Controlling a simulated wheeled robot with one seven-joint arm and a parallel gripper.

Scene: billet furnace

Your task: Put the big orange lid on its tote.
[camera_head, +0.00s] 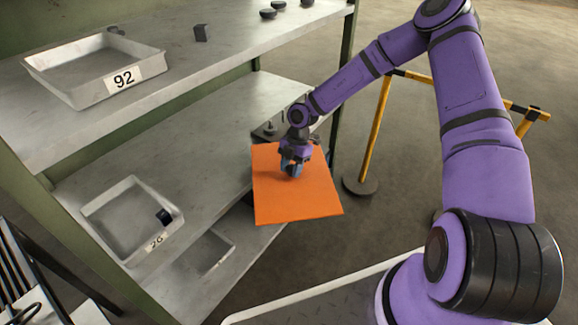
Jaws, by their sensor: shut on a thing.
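The big orange lid (296,203) is a flat square panel in the middle of the view, in front of the right end of the shelves. My gripper (291,170) is over the lid's upper middle and shut on it, seemingly at a grip on its top that my fingers hide. The lid looks held in the air, tilted a little in the picture. It covers part of the middle and lower shelves. I cannot make out the tote; it may be hidden behind the lid or out of view.
A tray marked 92 (50,75) stands on the top shelf (190,75). A tray marked 26 (100,212) with a small dark piece sits on the middle shelf (215,145). Dark parts lie behind the lid. A yellow barrier (380,125) stands right of the shelves; open floor lies beyond.

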